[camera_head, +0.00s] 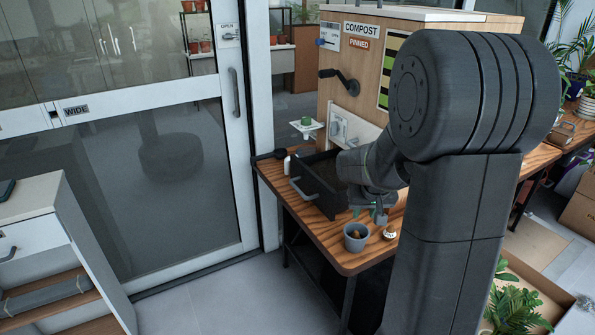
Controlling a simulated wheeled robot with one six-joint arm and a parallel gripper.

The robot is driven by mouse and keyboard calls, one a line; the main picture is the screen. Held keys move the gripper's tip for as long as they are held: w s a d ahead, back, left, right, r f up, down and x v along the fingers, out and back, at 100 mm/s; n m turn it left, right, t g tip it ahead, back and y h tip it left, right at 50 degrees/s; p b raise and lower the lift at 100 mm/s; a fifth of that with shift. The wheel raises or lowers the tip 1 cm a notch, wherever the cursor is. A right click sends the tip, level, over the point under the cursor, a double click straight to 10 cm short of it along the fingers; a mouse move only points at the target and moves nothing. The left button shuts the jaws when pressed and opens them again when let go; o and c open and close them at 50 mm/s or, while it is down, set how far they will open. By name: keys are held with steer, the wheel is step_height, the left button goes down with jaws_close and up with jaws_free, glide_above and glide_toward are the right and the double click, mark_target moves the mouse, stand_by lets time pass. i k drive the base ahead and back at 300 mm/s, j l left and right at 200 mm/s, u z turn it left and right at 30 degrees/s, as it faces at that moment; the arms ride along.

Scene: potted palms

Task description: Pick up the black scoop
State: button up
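A small black object (266,155), which looks like the black scoop, lies at the back left corner of the wooden table (345,262). It is small in the picture, and its full shape is hard to make out. My arm comes in from the right, and its wrist is over the table, right of the black object and apart from it.
A dark open drawer or bin (318,200) with a metal handle stands on the table below the compost cabinet (350,62). A grey pot (356,236) stands near the front edge. A glass sliding door (150,160) is left of the table. Floor is clear in front.

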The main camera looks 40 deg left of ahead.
mark_target(280, 154)
steer(key=u, duration=1.65)
